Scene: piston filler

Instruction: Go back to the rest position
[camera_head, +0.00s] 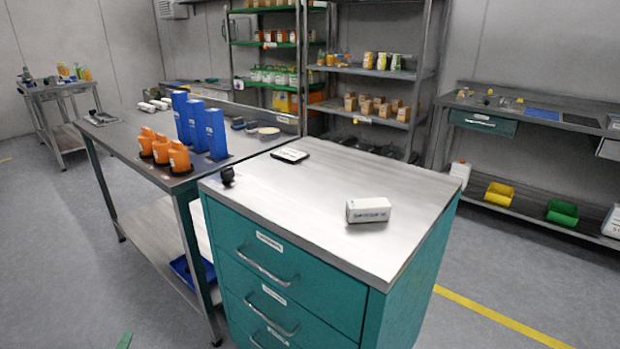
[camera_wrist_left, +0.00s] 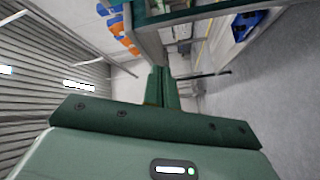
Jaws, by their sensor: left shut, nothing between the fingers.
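My left gripper (camera_wrist_left: 160,72) shows in the left wrist view, its dark green fingers shut together with nothing between them. In the head view only a small green piece of it (camera_head: 124,341) shows at the bottom edge, in front of the steel table and over the floor. It is apart from the furniture. My right gripper is in neither view.
A teal drawer cabinet (camera_head: 285,285) carries a white box (camera_head: 368,210) and a small black object (camera_head: 228,175). Left of it, a steel table (camera_head: 120,140) holds blue containers (camera_head: 215,134) and orange ones (camera_head: 179,157). Grey floor (camera_head: 60,250) is free at the left.

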